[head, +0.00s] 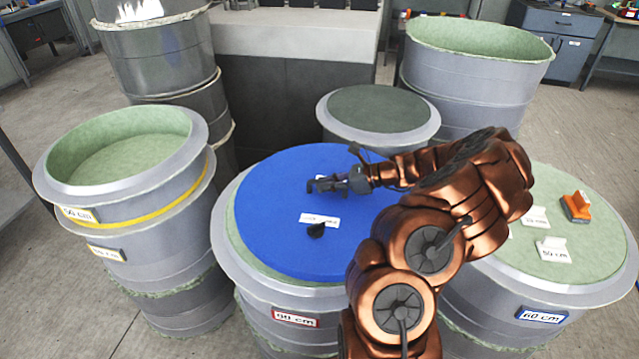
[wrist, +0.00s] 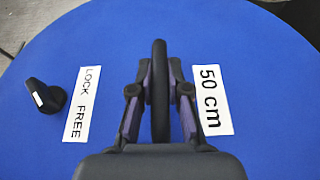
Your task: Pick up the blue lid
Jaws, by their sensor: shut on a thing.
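The blue lid (head: 283,232) is a large flat disc on the middle barrel with the red-edged "60 cm" label. It fills most of the wrist view (wrist: 240,50). My gripper (head: 318,186) is over the far middle of the lid. In the wrist view my gripper (wrist: 160,90) is shut on a dark upright handle (wrist: 160,60) at the lid's middle, one finger on each side. A black knob (wrist: 45,97) and a "LOCK FREE" label (wrist: 80,104) are left of the handle; a "50 cm" label (wrist: 212,99) is to its right. The handle's base is hidden.
The middle barrel (head: 295,320) stands between an open barrel (head: 80,185) at left and a green-topped barrel (head: 560,285) at right, which bears small label stands and an orange item (head: 576,206). A smaller covered barrel (head: 380,108) stands just behind.

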